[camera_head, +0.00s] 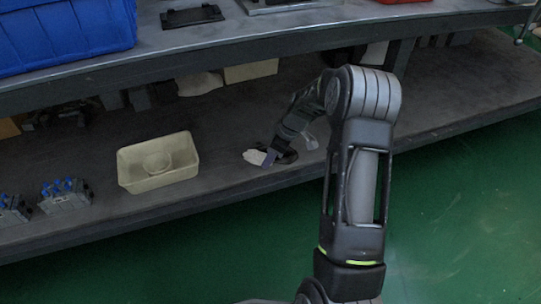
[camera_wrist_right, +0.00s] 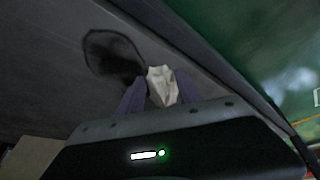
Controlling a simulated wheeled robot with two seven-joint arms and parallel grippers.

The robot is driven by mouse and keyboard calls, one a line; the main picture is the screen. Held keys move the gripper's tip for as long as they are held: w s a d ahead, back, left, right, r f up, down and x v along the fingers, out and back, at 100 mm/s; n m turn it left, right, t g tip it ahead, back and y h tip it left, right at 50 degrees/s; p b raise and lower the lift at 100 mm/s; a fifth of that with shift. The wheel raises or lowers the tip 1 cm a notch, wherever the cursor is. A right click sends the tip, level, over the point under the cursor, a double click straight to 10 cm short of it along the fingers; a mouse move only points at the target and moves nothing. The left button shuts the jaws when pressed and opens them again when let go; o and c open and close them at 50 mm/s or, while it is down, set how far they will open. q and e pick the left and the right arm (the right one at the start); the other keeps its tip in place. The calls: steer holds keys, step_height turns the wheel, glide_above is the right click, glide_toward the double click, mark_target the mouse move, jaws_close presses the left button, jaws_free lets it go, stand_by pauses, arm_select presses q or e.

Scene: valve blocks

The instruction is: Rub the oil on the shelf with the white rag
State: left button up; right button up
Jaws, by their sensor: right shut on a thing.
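The white rag (camera_head: 255,157) is on the lower shelf (camera_head: 225,171) near its front edge in the head view. My right gripper (camera_head: 268,158) reaches down to the shelf and is shut on the rag. In the right wrist view the crumpled rag (camera_wrist_right: 162,85) sticks out between the two fingertips of the right gripper (camera_wrist_right: 161,93). The dark oil patch (camera_wrist_right: 113,53) lies on the shelf just up and left of the rag there. In the head view the oil (camera_head: 289,156) is partly hidden by my gripper. My left gripper is out of view.
A cream tray (camera_head: 158,181) holding a round shape stands left of the rag. Valve blocks (camera_head: 65,195) stand at the far left. A pale cloth-like thing (camera_head: 200,84) lies further back. The upper shelf (camera_head: 225,32) overhangs, with a blue crate (camera_head: 65,35). The shelf right of my arm is clear.

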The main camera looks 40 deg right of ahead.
mark_target(287, 161)
steer(key=shift+f+b, duration=0.9)
steer(key=shift+f, duration=0.15)
steer(key=shift+d, duration=0.1)
steer(key=shift+s+d+b, duration=0.2)
steer(key=shift+d+b, duration=0.05)
steer(key=shift+d, duration=0.25)
steer(key=shift+s+d+b, duration=0.15)
steer(key=shift+d+b, duration=0.1)
steer(key=shift+d, duration=0.2)
steer(key=shift+s+d+r, duration=0.15)
steer(key=shift+s+d, duration=0.05)
steer(key=shift+d, duration=0.4)
steer(key=shift+s+d+f, duration=0.1)
steer(key=shift+s+d, duration=0.25)
steer(key=shift+d, duration=0.5)
steer(key=shift+s+d+f, duration=0.1)
steer(key=shift+s+d, duration=0.2)
steer(key=shift+d, duration=0.5)
